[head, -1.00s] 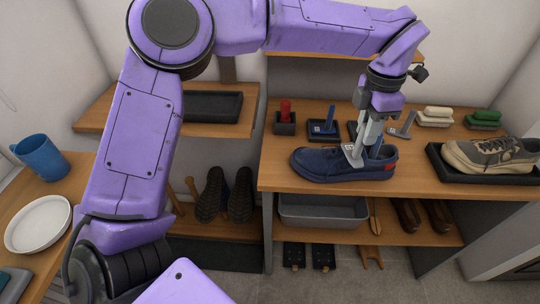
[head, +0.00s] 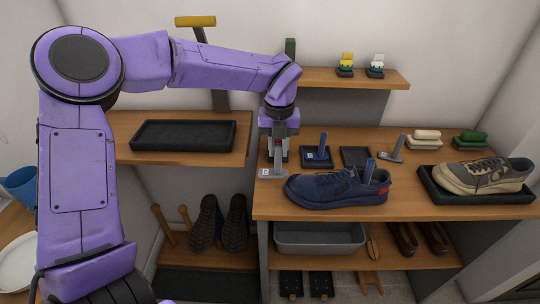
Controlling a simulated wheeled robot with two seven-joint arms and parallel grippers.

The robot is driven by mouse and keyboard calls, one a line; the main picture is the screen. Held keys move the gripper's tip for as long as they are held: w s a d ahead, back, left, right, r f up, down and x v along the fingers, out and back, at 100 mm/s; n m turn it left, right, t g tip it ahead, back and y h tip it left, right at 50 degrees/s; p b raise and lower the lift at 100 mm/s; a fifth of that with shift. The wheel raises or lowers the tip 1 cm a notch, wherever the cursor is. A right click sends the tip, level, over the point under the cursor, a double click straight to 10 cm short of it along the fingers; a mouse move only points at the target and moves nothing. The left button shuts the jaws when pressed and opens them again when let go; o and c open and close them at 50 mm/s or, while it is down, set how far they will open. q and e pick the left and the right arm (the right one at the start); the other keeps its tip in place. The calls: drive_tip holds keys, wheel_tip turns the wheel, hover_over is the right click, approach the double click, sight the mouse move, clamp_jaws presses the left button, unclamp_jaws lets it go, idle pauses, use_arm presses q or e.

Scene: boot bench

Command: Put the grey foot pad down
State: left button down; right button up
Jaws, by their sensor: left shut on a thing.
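My left gripper (head: 278,158) is shut on the grey foot pad (head: 271,173), which hangs below the jaws with its flat sole down. The pad is at the left end of the bench top (head: 420,190), left of the navy shoe (head: 330,188). I cannot tell whether its sole touches the wood. A similar grey piece with a slanted handle (head: 395,152) stands farther right on the bench. My right gripper is not in view.
Behind the pad are a small black tray with a blue-handled piece (head: 318,157) and an empty dark tray (head: 355,157). A red-topped piece is mostly hidden behind my gripper. A beige shoe (head: 485,175) sits in a black tray at the right. Brushes (head: 425,137) stand at the back.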

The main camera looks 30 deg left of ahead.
use_arm(q)
drive_tip(key=shift+w+a+f, duration=0.1)
drive_tip(key=shift+a+f, duration=0.45)
drive_tip(key=shift+f, duration=0.3)
drive_tip(key=f, duration=0.2)
drive_tip(key=a+f+p, duration=0.1)
drive_tip(key=f, duration=0.1)
drive_tip(key=shift+f, duration=0.1)
drive_tip(key=shift+d+f, duration=0.1)
drive_tip(key=c, duration=0.9)
unclamp_jaws()
drive_tip(key=shift+c, duration=0.2)
wheel_tip(320, 180, up, 12)
drive_tip(key=b, duration=0.1)
